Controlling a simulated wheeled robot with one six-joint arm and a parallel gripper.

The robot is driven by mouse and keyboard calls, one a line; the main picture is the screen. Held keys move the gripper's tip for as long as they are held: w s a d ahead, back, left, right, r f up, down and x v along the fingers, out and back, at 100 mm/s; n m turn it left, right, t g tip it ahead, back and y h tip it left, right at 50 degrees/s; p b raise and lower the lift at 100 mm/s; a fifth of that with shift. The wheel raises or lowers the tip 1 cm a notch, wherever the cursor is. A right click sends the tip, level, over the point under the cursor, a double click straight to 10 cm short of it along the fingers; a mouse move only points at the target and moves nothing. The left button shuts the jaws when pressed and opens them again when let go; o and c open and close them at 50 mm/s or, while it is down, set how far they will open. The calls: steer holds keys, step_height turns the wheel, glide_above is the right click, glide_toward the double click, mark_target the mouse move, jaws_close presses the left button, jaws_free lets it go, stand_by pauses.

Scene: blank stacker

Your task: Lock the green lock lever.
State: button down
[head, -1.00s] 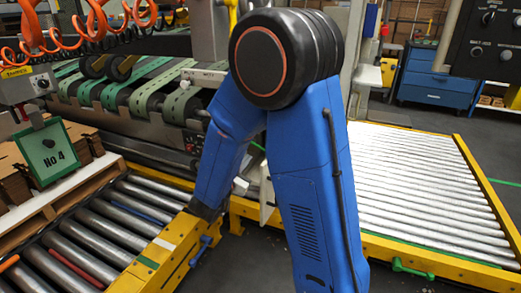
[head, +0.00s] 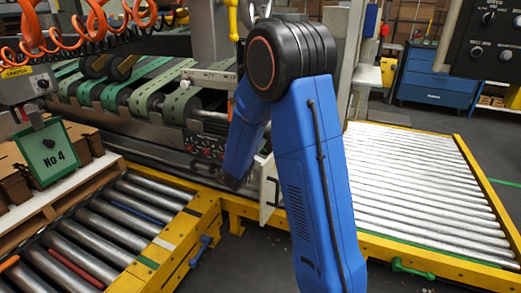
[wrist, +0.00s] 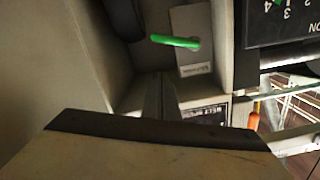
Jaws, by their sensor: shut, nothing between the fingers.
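A green lever (wrist: 175,41) shows in the wrist view, lying nearly level across a small grey plate (wrist: 192,40) with a label below it. My gripper (wrist: 160,78) points up the wrist picture with its narrow fingers shut and empty. Its tips are a little below the lever and apart from it. In the head view my blue arm reaches toward the machine's front, and the gripper cannot be made out there. Another green lever (head: 412,268) sits on the yellow front rail of the right roller conveyor, away from my arm.
A dark dial panel (wrist: 283,20) is right of the lever, and a pale wall is on the left. In the head view a blue lever (head: 200,250) hangs on the left conveyor's yellow frame (head: 165,250). A white panel (head: 269,188) stands close to my arm.

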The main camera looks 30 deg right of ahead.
steer(key=shift+w+d+f, duration=0.2)
steer(key=shift+w+f, duration=0.4)
steer(key=shift+f, duration=0.35)
steer(key=shift+w+d+f, duration=0.2)
steer(key=shift+w+f, duration=0.4)
steer(key=shift+f, duration=0.3)
